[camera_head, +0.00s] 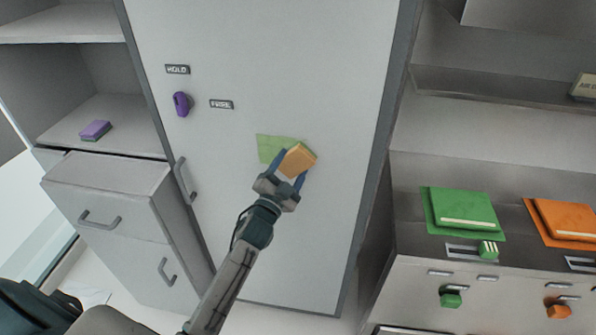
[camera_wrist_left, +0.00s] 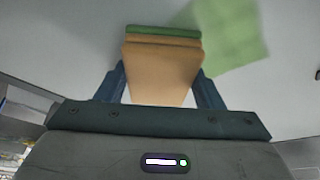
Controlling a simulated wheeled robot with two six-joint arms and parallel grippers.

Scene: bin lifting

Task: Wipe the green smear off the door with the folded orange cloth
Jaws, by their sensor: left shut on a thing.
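The cloth overlaps the smear's right part in the head view. I cannot tell whether it touches the door. My right gripper is not in view.
The door has a handle (camera_head: 185,180), a purple knob (camera_head: 181,104) and two small labels. A purple block (camera_head: 96,130) lies on the left shelf. A green pad (camera_head: 463,211) and an orange pad (camera_head: 566,222) lie on the right counter.

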